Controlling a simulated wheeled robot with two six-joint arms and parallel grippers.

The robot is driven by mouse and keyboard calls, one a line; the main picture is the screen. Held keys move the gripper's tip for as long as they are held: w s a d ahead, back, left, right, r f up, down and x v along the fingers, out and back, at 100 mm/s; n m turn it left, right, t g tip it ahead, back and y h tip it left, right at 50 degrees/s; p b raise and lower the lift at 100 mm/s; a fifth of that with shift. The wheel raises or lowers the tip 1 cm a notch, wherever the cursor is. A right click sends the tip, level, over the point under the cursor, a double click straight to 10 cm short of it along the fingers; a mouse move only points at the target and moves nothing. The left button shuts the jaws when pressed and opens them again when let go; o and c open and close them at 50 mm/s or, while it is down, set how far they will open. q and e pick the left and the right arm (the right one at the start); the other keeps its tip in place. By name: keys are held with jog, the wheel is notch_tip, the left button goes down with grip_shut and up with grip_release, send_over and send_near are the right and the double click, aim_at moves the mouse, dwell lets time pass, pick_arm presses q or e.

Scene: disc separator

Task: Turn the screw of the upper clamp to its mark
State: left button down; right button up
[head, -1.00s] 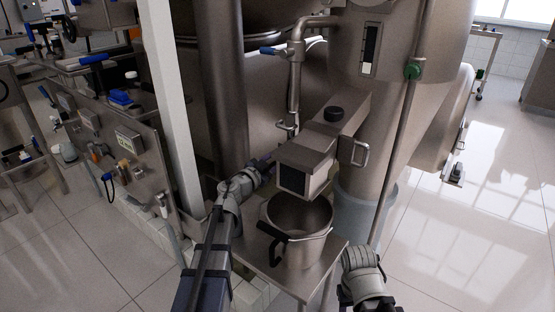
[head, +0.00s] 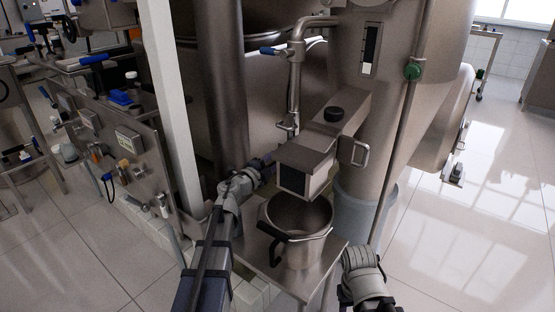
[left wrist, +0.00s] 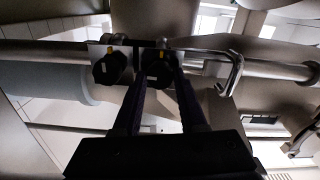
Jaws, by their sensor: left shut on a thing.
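Two black screw knobs sit side by side on a pale plate in front of a horizontal metal pipe in the left wrist view. The left knob (left wrist: 110,68) stands free, with a yellow mark above it and a white line on its face. The right knob (left wrist: 158,66) also has a yellow mark above it and a small white line. My left gripper (left wrist: 160,80) is shut on this right knob, one dark finger on each side. In the head view my left gripper (head: 266,164) reaches behind the boxy steel outlet, and the knobs are hidden there. My right gripper's fingers do not show.
A steel pot (head: 298,222) with a black handle stands on a small steel table (head: 258,248) under the boxy outlet (head: 308,155). A bent metal handle (left wrist: 233,75) lies right of the knobs. A white post (head: 170,100) stands left of my left arm.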

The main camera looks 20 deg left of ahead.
pick_arm(q)
jog(key=shift+m, duration=8.6)
jog(key=shift+c, duration=2.3)
grip_release()
jog(key=shift+s, duration=0.1)
